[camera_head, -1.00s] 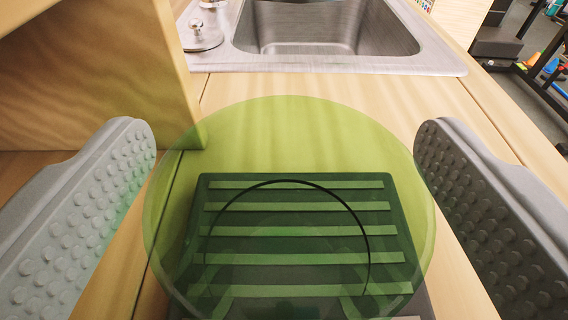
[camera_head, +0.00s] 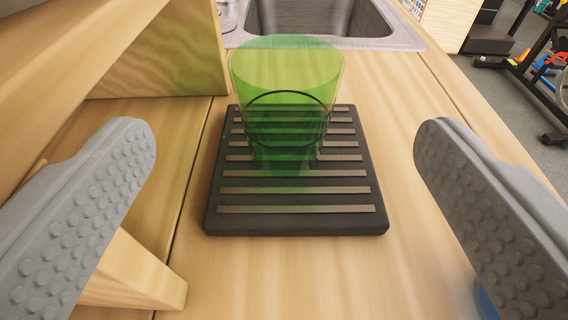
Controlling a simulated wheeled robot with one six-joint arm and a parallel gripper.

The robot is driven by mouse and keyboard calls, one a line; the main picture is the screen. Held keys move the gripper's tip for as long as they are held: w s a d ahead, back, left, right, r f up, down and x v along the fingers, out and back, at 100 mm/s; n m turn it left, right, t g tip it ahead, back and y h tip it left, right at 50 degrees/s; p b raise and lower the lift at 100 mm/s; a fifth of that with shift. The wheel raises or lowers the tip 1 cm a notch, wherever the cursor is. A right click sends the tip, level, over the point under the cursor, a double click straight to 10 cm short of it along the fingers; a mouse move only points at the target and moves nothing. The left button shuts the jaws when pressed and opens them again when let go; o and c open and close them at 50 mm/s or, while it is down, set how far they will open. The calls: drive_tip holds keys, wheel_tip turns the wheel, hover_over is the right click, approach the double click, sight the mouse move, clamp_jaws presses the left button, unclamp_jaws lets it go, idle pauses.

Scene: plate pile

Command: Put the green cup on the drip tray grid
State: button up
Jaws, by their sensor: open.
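The green cup (camera_head: 286,75) is see-through and stands upright on the drip tray grid (camera_head: 295,209), toward its far half. The grid is a dark slab with pale slats, lying flat on the wooden counter; its slats show through the cup. My gripper (camera_head: 284,155) is open and empty, with its two grey studded fingers wide apart at the left and right edges of the view. The cup is beyond the fingers, between them in the picture, and neither finger touches it.
A metal sink (camera_head: 330,18) is set in the counter (camera_head: 400,140) behind the grid. A wooden panel (camera_head: 160,55) rises close by on the left. The counter right of the grid is clear up to its edge, with the floor beyond.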

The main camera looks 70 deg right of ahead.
drive_tip(key=shift+s+a+r, duration=0.15)
drive_tip(key=shift+a, duration=0.3)
drive_tip(key=s+a+r+n+t+y, duration=0.2)
drive_tip(key=s+r+n+t+y, duration=0.15)
drive_tip(key=s+r+t, duration=0.45)
drive_tip(key=s+a+r+n+t+y, duration=0.35)
drive_tip(key=r+t, duration=0.25)
drive_tip(key=r, duration=0.4)
drive_tip(key=s+a+f+n+g+y, duration=0.1)
drive_tip(key=s+a+f+n+y, duration=0.1)
drive_tip(key=s, duration=0.7)
drive_tip(key=s+a+f+n+g+y, duration=0.1)
drive_tip(key=s+f+n+y, duration=0.4)
drive_tip(key=s, duration=0.5)
drive_tip(key=shift+s+a+f+y, duration=0.3)
drive_tip(key=shift+a+f, duration=0.2)
drive_tip(key=shift+f, duration=0.3)
